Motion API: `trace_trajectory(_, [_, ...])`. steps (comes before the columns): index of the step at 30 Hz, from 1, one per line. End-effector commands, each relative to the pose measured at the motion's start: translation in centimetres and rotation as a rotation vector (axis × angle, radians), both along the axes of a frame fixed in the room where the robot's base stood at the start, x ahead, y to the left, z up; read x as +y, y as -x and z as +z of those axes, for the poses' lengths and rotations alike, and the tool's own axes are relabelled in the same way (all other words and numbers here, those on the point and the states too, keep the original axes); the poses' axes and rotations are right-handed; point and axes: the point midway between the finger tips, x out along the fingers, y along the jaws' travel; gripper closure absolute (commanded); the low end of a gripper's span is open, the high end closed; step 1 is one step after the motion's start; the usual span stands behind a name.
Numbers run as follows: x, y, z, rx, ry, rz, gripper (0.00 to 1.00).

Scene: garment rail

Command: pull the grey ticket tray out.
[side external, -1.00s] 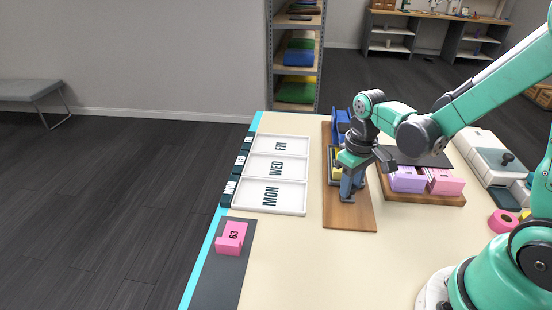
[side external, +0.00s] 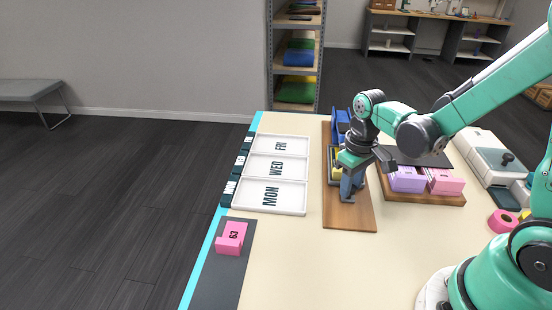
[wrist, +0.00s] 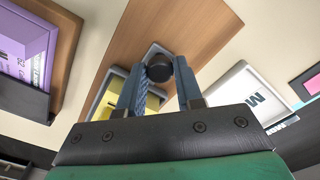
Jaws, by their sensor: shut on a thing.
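The grey ticket tray (side external: 331,168) sits on a long wooden board (side external: 348,216), with yellow tickets (side external: 336,172) inside. In the wrist view the tray's pale grey rim (wrist: 104,91) and yellow contents (wrist: 152,103) show partly behind my fingers. My gripper (side external: 350,196) is low over the board at the near end of the tray. In the wrist view my gripper (wrist: 159,66) has its two blue fingers either side of a dark round knob (wrist: 159,70) at the tray's end, shut on it. Much of the tray is hidden by my gripper and wrist.
A blue tray (side external: 341,126) stands farther back on the same board. Right of it, another board (side external: 425,199) bears purple (side external: 407,181) and pink tickets (side external: 445,184). White day trays (side external: 271,197) lie left. The near end of the wooden board is bare.

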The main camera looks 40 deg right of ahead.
Motion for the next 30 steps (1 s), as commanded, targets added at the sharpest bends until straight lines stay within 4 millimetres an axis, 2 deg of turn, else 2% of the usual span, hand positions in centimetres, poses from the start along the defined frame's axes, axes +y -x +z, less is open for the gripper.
trace_trajectory(15, [0.1,0.1,0.0,0.0,0.0,0.001,1.0])
trace_trajectory(17, [0.6,0.5,0.0,0.0,0.0,0.003,1.0])
trace_trajectory(24, [4.2,4.0,0.1,0.0,-0.001,0.007,1.0])
trace_trajectory(30, [5.3,5.3,0.0,0.0,-0.003,0.001,1.0])
